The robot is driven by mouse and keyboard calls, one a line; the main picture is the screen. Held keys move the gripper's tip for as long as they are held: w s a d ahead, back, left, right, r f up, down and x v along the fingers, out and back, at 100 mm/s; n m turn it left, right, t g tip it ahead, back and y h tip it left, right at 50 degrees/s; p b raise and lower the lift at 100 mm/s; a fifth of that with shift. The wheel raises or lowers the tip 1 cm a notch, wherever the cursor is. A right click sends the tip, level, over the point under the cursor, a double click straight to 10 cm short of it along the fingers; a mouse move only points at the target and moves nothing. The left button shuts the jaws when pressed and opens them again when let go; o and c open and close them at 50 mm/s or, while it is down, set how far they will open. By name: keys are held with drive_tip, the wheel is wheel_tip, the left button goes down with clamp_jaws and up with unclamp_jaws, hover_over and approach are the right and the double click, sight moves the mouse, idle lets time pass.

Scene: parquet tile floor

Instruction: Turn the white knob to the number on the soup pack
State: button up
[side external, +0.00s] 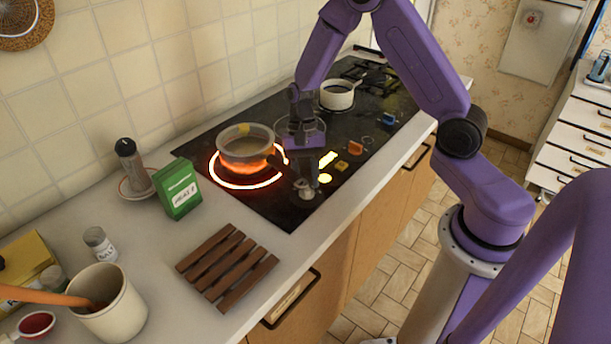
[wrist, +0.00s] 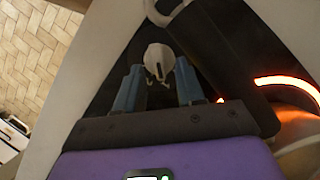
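The white knob (side external: 303,189) sits at the near right corner of the black cooktop. In the wrist view the white knob (wrist: 159,58) shows just ahead of and partly between the blue fingertips. My gripper (side external: 310,178) points down right above the knob. In the wrist view my gripper (wrist: 158,76) is open, with a finger on each side and nothing held; I cannot tell if either finger touches the knob. The green soup pack (side external: 178,188) stands upright left of the cooktop. Its white label has small handwriting, perhaps "HEAT 2", not surely readable.
A pot (side external: 245,145) stands on a glowing red burner close to my gripper. Other knobs, including a yellow one (side external: 342,165), line the cooktop's front edge. A white saucepan (side external: 337,95) stands farther back. A wooden trivet (side external: 227,263) and a cream crock (side external: 108,305) are on the counter.

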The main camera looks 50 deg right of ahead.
clamp_jaws()
drive_tip(key=shift+m, duration=0.3)
drive_tip(key=m, duration=0.2)
drive_tip(key=m+t+y, duration=0.1)
drive_tip(key=m, duration=0.1)
drive_tip(key=shift+s+d, duration=0.2)
drive_tip(key=shift+s, duration=0.15)
drive_tip(key=shift+s+d+m+t+y, duration=0.15)
drive_tip(key=shift+m+t, duration=0.25)
drive_tip(key=shift+m, duration=0.4)
drive_tip(key=shift+s+a+m+t+y, duration=0.15)
drive_tip(key=shift+m+t, duration=0.25)
drive_tip(key=shift+m, duration=0.4)
drive_tip(key=shift+d, duration=0.1)
unclamp_jaws()
